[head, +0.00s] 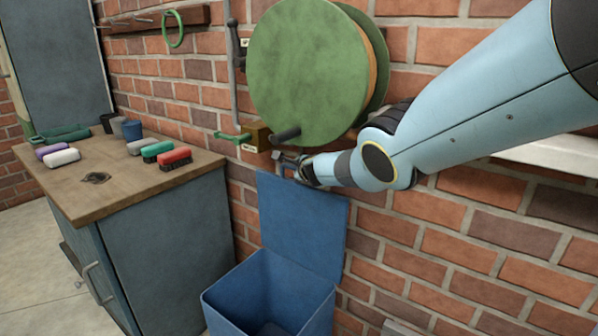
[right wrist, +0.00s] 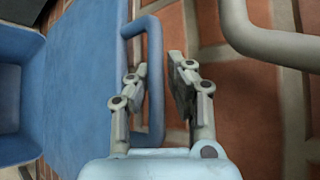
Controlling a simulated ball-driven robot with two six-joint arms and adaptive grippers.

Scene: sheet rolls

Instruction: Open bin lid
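The blue bin (head: 316,305) stands on the floor against the brick wall, with its mouth open and its inside visible. Its blue lid (head: 300,228) is raised and stands nearly upright at the back by the wall. My right gripper (head: 283,160) is at the top edge of the lid. In the right wrist view, the lid (right wrist: 85,80) has a blue loop handle (right wrist: 156,50). The fingers of my right gripper (right wrist: 158,65) are apart, with the handle's outer bar showing between them; I cannot tell whether they touch it. My left gripper is out of view.
A large green reel (head: 305,75) hangs on the wall just above my right gripper. A workbench (head: 130,190) with several brushes stands left of the bin. A grey pipe (right wrist: 270,42) runs close to the fingers in the right wrist view.

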